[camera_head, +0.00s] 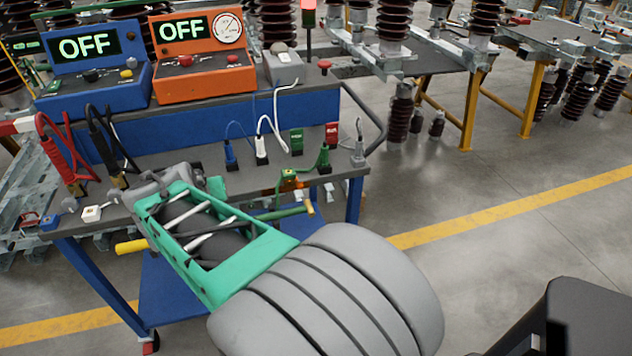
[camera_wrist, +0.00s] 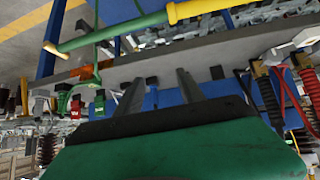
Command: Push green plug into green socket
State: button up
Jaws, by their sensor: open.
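The green plug (camera_head: 323,158) stands on the bench top at the right, with a green cable running down from it to the left. The green socket (camera_head: 297,140) is a small green block just behind and to the left of it. My gripper (camera_head: 165,181) is over the left front part of the bench, apart from both. In the wrist view my gripper (camera_wrist: 160,77) has two dark fingers spread apart with nothing between them.
A blue plug (camera_head: 231,156), a white plug (camera_head: 262,152) and a red block (camera_head: 332,133) share the bench (camera_head: 190,150). Blue (camera_head: 95,70) and orange (camera_head: 200,60) boxes reading OFF stand behind. Red cables (camera_head: 62,160) stand at left.

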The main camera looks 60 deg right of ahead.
jog(key=s+d+f+m+g+h+b, duration=0.1)
jog(key=s+d+f+m+h+b, duration=0.15)
jog(key=d, duration=0.35)
jog(key=s+d+f+m+h+b, duration=0.1)
jog(key=d+f+h+b, duration=0.15)
jog(key=d, duration=0.35)
jog(key=m+g+h+b, duration=0.5)
jog(key=h+b, duration=0.1)
send_near(322, 152)
jog(key=d, duration=0.6)
jog(key=shift+d+r, duration=0.1)
jog(key=shift+d, duration=0.2)
jog(key=d, duration=0.7)
jog(key=shift+s+d+r, duration=0.1)
jog(key=shift+s+d, duration=0.1)
jog(key=shift+d, duration=0.1)
grip_shut()
